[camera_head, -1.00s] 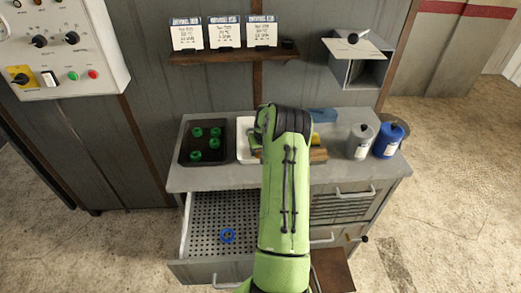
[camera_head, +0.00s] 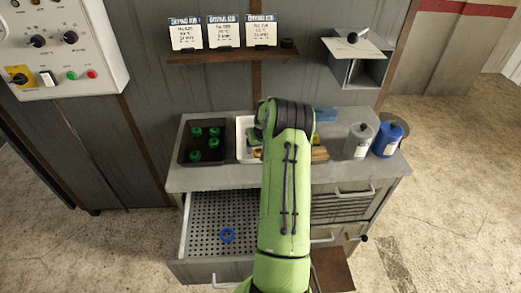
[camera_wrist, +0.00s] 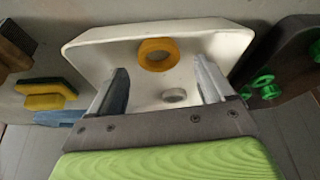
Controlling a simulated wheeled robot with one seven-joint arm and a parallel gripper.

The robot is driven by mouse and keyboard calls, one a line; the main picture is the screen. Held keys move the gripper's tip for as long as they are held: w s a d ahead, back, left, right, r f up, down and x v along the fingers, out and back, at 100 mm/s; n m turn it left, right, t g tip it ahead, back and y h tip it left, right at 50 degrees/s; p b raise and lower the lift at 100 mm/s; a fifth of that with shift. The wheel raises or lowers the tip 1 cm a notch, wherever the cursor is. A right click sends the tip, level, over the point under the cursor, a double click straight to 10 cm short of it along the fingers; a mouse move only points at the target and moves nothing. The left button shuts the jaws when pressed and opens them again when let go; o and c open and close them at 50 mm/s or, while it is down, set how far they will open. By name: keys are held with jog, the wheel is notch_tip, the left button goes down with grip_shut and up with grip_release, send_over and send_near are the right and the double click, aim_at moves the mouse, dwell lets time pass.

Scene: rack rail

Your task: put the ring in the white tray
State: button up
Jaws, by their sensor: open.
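A blue ring (camera_head: 227,235) lies flat on the perforated floor of the open drawer (camera_head: 205,207). The white tray (camera_head: 241,143) stands on the counter, partly hidden behind my arm. In the wrist view the white tray (camera_wrist: 85,48) holds an orange ring (camera_wrist: 157,54) and a small grey ring-like piece (camera_wrist: 174,96). My gripper (camera_wrist: 161,70) is open over the tray, one finger to each side of these pieces, with nothing between the fingers. In the head view my arm hides the gripper.
A dark tray (camera_head: 190,155) with several green rings stands left of the white tray. A grey canister (camera_head: 358,142) and a blue canister (camera_head: 388,140) stand at the right. A yellow-and-green sponge (camera_wrist: 45,100) shows beside the tray. A shelf (camera_head: 230,56) with cards hangs above.

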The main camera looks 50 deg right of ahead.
jog(key=v, duration=1)
jog(key=a+r+n, duration=0.1)
jog(key=a+r, duration=0.4)
jog(key=a, duration=0.3)
jog(key=w+a+r+n, duration=0.15)
jog(key=a+r, duration=0.25)
jog(key=a, duration=0.4)
jog(key=a+r+n, duration=0.2)
jog(key=a+r, duration=0.3)
jog(key=a, duration=0.2)
jog(key=s+a+r+n+t+y, duration=0.1)
jog(key=s+a+n+t+y, duration=0.1)
jog(key=s+a, duration=1.6)
jog(key=shift+s+a+n+y, duration=0.25)
jog(key=shift+a+n+y, duration=0.15)
jog(key=shift+n, duration=0.45)
